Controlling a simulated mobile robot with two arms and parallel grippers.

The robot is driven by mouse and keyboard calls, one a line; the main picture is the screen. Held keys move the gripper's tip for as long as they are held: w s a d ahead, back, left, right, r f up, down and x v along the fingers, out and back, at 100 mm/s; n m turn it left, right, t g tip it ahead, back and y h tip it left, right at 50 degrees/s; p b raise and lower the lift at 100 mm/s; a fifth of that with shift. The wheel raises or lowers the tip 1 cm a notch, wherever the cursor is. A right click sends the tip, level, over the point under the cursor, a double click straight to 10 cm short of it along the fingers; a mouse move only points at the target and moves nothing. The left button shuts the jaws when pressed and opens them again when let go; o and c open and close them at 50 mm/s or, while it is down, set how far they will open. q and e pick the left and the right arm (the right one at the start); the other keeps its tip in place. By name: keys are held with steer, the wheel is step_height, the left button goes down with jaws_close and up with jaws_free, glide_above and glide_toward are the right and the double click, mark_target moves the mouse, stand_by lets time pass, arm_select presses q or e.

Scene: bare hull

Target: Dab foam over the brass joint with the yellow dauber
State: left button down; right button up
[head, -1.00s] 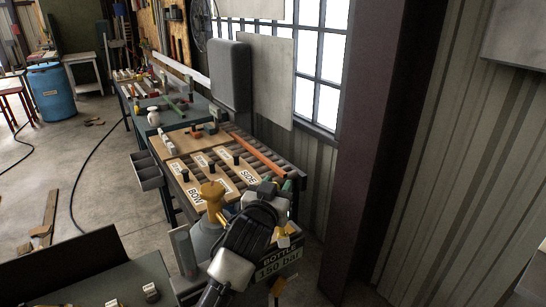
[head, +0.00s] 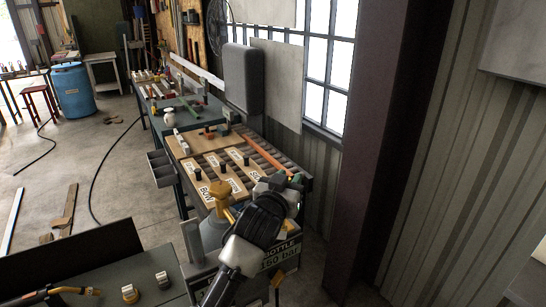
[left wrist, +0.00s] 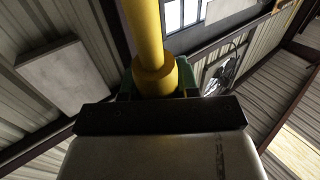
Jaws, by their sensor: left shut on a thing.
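My left gripper (head: 284,182) is in front of the slatted bench's near end in the head view, with dark and green parts at its tip. In the left wrist view its jaws (left wrist: 157,92) are shut on the yellow dauber (left wrist: 147,35), whose thick yellow shaft with a collar runs up out of the picture. The dauber's head is out of view, and I cannot make the dauber out in the head view. A brass-coloured fitting (head: 219,196) tops a grey bottle (head: 212,232), left of my gripper and apart from it. My right gripper is not in view.
The slatted bench (head: 262,150) holds labelled wooden boards. A sign reading "BOTTLE 150 bar" (head: 281,256) is behind my arm. A dark-edged table (head: 105,285) at the lower left carries brass-and-white pieces (head: 129,293) and a hose fitting (head: 50,291). Open floor lies left.

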arm_select(q)
step_height(320, 180, up, 4)
steer(key=shift+s+d+f+p, duration=0.1)
steer(key=shift+s+d+p, duration=0.05)
steer(key=shift+p, duration=0.55)
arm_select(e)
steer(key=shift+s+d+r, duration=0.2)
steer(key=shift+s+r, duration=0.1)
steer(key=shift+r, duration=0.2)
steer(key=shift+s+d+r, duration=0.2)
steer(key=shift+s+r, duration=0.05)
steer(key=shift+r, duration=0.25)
arm_select(q)
steer(key=shift+f, duration=0.1)
